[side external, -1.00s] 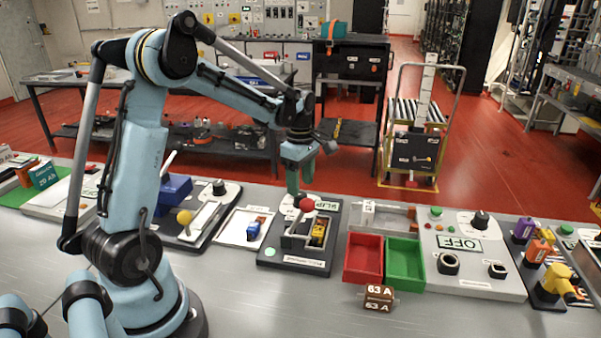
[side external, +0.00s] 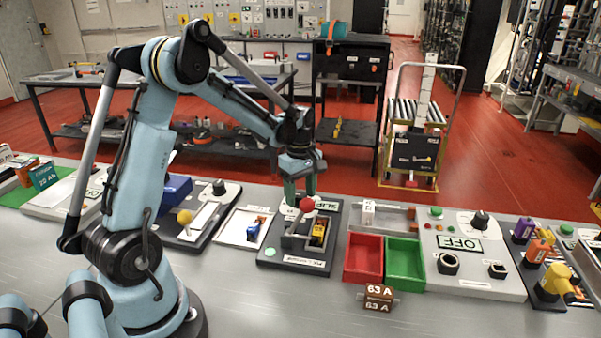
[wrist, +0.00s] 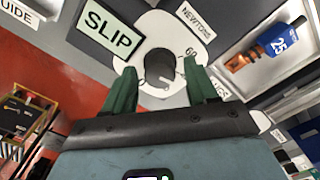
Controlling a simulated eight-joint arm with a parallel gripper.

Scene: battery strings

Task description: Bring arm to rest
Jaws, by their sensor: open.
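My gripper (side external: 300,190) points down over the back of the black device with the SLIP label (side external: 327,205). In the wrist view its green fingers (wrist: 163,90) stand apart on either side of a dark round knob (wrist: 160,68) on a white dial plate. Whether the fingers touch the knob I cannot tell. The SLIP label also shows in the wrist view (wrist: 108,32). The red ball lever (side external: 307,204) stands just in front of the gripper, and a yellow part (side external: 318,231) sits in the device beside it.
A white tray (side external: 236,238) with a blue and orange item lies to the left, and a yellow-ball lever device (side external: 184,217) beyond it. Red (side external: 363,258) and green (side external: 405,262) bins and an OFF panel (side external: 459,245) stand to the right.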

